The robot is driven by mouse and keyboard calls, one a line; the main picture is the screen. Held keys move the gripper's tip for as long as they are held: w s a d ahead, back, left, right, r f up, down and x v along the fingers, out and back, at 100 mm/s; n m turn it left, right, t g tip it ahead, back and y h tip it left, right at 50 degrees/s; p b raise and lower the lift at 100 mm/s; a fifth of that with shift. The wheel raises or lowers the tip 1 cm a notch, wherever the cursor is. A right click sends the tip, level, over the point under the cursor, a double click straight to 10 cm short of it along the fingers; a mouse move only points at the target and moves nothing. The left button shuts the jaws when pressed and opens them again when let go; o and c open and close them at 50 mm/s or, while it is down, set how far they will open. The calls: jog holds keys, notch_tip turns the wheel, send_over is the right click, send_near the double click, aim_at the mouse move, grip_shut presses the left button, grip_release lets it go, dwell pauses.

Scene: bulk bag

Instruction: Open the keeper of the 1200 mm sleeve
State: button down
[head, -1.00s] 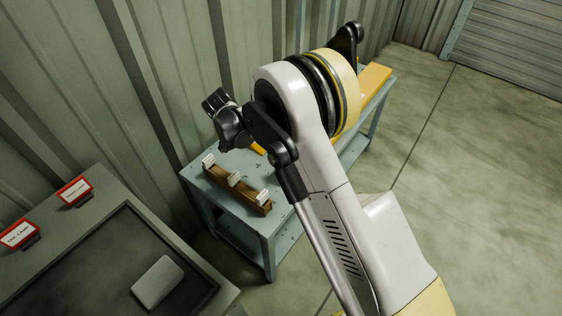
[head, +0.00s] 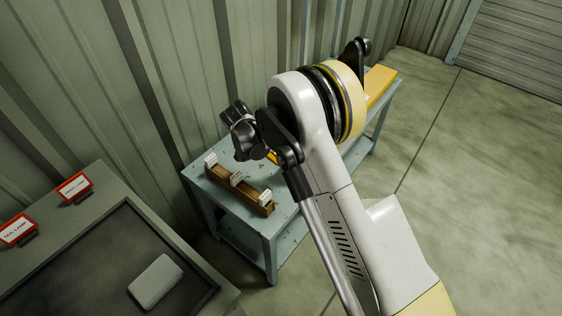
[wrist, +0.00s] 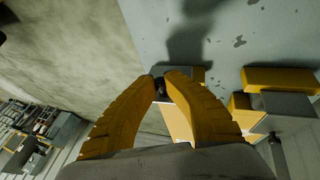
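In the wrist view the two yellow ribbed fingers of my gripper (wrist: 161,77) bow inward. Their tips are close together, with a small dark piece (wrist: 159,90) showing between them. I cannot tell whether they press on it. Pale yellow and grey blocky parts (wrist: 180,122) lie beyond the fingers, and a yellow block (wrist: 280,79) lies to the right. I cannot make out which part is the 1200 mm sleeve or its keeper. In the head view my black wrist hangs over the blue-grey bench (head: 262,225), and my fingers are mostly hidden behind it.
A wooden rack (head: 228,184) with several white tags stands on the bench's near part. A long yellow piece (head: 379,84) lies at its far end. A grey table (head: 110,190) with red-framed signs stands at lower left. Corrugated wall runs behind; open floor (head: 470,170) is right.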

jog(key=shift+d, duration=0.1)
jog(key=shift+w+d+r+g, duration=0.15)
jog(key=shift+w+r+g, duration=0.05)
jog(key=shift+r+g, duration=0.1)
jog(key=shift+w+d+r+y+p, duration=0.4)
jog(key=shift+w+d+r+p, duration=0.15)
jog(key=shift+w+r+p, duration=0.15)
jog(key=c, duration=2.1)
grip_release()
jog(key=shift+w+d+r, duration=0.1)
jog(key=shift+w, duration=0.05)
jog(key=o, duration=0.8)
jog(key=shift+w+d, duration=0.1)
jog(key=shift+c, duration=0.2)
jog(key=p+v, duration=0.5)
jog(key=v, duration=0.7)
jog(key=shift+w+d+r, duration=0.3)
jog(key=shift+w+r, duration=0.05)
jog(key=shift+w, duration=0.3)
